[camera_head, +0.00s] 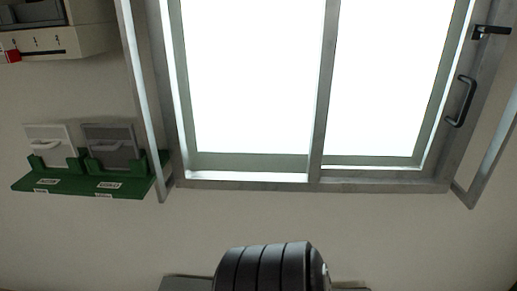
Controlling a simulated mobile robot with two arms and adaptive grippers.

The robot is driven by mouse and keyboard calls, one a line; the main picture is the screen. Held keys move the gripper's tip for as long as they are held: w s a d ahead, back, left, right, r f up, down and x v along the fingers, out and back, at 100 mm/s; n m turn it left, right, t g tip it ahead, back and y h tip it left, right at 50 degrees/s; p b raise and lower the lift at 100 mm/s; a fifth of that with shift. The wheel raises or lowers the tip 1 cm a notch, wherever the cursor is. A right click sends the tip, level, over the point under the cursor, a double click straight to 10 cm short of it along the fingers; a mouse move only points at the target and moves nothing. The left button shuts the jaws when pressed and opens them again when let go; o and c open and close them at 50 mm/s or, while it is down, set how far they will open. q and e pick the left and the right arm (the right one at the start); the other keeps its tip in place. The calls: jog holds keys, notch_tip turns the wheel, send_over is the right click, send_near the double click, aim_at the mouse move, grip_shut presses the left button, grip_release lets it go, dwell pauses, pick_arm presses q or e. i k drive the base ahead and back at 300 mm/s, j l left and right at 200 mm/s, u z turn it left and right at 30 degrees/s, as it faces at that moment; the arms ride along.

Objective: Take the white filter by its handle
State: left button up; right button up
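The white filter (63,136) is a flat, light panel standing upright in a green holder (30,184) at the left. Its pale handle (46,144) shows on its front face. A grey filter (122,136) with a similar handle stands to its right in the same holder. Labels on the holder's front edge are too small to read surely. Neither of my grippers shows in the head view.
A metal-framed enclosure with bright panes (260,75) fills the upper middle, with its open frame edge (146,100) close to the grey filter. A beige unit (60,42) with a red part (12,56) is above the filters.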

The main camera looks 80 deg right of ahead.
aim_at(54, 143)
jog(key=z, duration=1.3)
